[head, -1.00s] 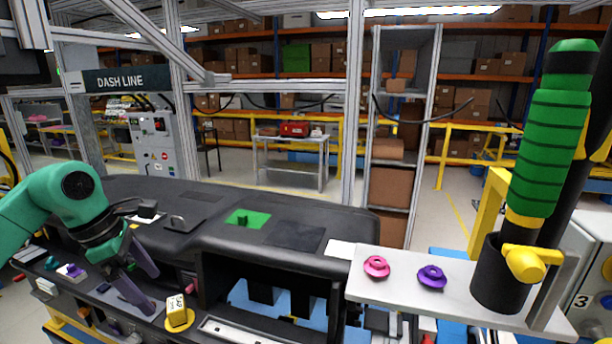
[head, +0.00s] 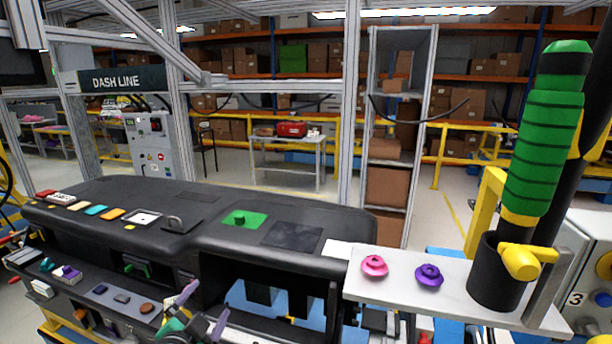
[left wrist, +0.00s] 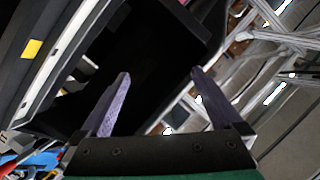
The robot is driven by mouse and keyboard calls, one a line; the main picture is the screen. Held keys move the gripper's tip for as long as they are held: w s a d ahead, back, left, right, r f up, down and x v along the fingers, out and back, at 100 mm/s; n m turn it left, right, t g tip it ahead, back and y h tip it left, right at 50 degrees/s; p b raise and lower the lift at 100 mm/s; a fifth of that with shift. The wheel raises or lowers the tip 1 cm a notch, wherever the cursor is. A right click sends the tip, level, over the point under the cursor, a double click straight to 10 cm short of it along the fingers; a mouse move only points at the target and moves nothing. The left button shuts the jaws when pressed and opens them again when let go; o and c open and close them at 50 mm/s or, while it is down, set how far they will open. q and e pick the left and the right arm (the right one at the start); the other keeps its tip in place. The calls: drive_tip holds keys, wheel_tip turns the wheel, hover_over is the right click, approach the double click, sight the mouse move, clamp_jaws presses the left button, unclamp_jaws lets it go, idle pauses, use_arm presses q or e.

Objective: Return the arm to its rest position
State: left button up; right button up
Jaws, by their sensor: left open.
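My left gripper (head: 205,304) is low in the head view, in front of the dashboard module (head: 320,205). Its purple fingers are spread apart with nothing between them. The left wrist view shows the same open fingers (left wrist: 160,75), with a dark hollow of a black part behind them. Most of my left arm is below the picture edge. My right gripper is in neither view.
A ledge with small parts, among them a brown oval piece (head: 147,307), lies left of the gripper. A grey shelf (head: 455,288) at right holds a pink knob (head: 374,266), a purple knob (head: 429,275) and a black cup (head: 497,280) with a green banded handle.

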use_arm(q)
drive_tip(key=s+a+f+n+g, duration=0.2)
drive_tip(key=s+f+n+g, duration=0.7)
drive_tip(key=s+f, duration=1.05)
drive_tip(key=s+f+m+g+b, duration=0.25)
drive_tip(key=f+b, duration=0.25)
drive_tip(key=f, duration=2)
drive_tip(key=s+a+f+g+b, duration=0.2)
drive_tip(key=s+f+b, duration=0.3)
drive_tip(key=s+f, duration=1.3)
wheel_tip(320, 180, down, 3)
drive_tip(key=shift+s+a+f, duration=0.15)
drive_tip(key=shift+a+f, duration=0.05)
drive_tip(key=shift+a, duration=0.45)
